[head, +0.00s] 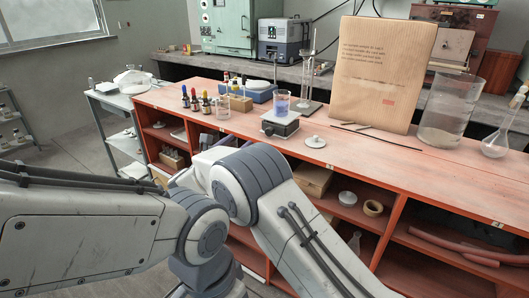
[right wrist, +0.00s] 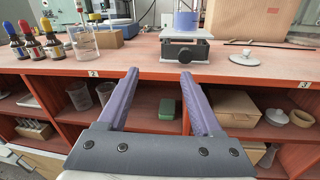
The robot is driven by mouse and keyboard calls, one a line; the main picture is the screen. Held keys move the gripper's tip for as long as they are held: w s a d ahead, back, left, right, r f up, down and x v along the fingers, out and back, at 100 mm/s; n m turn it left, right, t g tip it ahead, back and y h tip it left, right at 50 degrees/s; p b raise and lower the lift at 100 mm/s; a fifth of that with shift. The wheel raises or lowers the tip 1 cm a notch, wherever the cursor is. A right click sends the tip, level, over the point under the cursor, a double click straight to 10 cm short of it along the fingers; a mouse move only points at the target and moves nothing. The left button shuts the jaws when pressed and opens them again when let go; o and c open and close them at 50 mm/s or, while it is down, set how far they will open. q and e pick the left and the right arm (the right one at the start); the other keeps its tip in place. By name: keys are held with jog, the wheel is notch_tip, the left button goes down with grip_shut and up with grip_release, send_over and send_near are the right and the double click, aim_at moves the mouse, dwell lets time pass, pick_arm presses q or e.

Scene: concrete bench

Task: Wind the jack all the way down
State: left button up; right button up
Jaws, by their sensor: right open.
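The jack (head: 280,124) stands on the red bench top, a small grey lab jack near the front edge. It also shows in the right wrist view (right wrist: 197,33), with its plate a short way above its base. My right gripper (right wrist: 159,73) is open and empty, short of the bench front and apart from the jack. My left gripper is not in view.
A white knobbed lid (right wrist: 244,58) lies right of the jack. Dropper bottles (head: 195,101) and an empty beaker (head: 223,107) stand left. A large brown package (head: 380,70) and a glass cylinder (head: 450,108) stand right. Open shelves lie below the bench edge.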

aim_at(268, 133)
jog(key=w+d, duration=0.2)
jog(key=d, duration=0.1)
jog(key=w+d+m+h, duration=0.1)
jog(key=w+d, duration=0.1)
jog(key=w+d+m+g+h+p, duration=0.1)
jog(key=w+d, duration=0.1)
jog(key=d, duration=0.1)
jog(key=shift+d+f, duration=0.35)
jog(key=shift+f, duration=0.05)
grip_shut()
